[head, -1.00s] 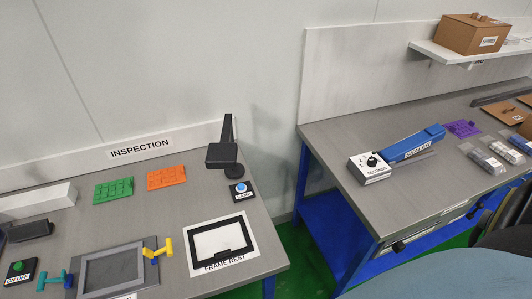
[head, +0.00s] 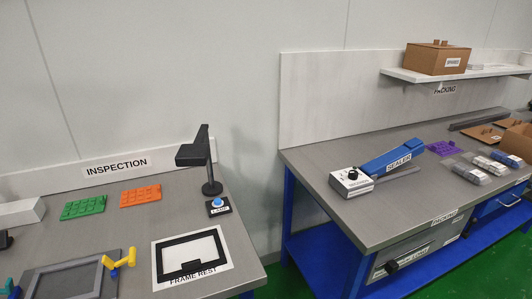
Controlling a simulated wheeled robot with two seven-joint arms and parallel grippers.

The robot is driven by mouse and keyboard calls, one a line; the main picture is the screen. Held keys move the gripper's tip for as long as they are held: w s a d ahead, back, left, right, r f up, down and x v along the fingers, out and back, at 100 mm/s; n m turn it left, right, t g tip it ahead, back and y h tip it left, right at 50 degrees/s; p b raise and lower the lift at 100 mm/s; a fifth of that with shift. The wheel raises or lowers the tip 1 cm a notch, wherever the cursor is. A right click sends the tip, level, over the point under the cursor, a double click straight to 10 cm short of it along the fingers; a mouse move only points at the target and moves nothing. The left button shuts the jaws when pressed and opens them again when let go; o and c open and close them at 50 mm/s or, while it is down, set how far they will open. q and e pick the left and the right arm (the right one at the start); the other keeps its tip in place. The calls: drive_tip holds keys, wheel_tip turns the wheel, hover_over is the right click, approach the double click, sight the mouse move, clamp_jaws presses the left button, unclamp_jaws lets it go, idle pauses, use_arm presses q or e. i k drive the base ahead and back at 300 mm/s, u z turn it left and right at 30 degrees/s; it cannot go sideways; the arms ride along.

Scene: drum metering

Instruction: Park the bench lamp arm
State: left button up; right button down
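The bench lamp (head: 207,160) stands at the back right corner of the inspection bench. Its dark post rises from a round base, and its boxy black head (head: 193,153) is held up on the arm and points left and toward the front. The blue lamp button (head: 218,202) sits on a labelled black plate just in front of the base. Neither of my grippers shows in the head view, so nothing is seen touching the lamp.
The inspection bench carries green (head: 84,207) and orange (head: 141,195) trays, a grey framed panel (head: 66,281) with a yellow handle, and a frame rest (head: 192,256). A gap with green floor separates it from the packing bench (head: 375,210), which holds a blue sealer (head: 392,156).

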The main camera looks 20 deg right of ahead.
sight(196, 154)
drive_tip(key=z, duration=0.6)
drive_tip(key=i, duration=0.95)
drive_tip(key=u, duration=0.75)
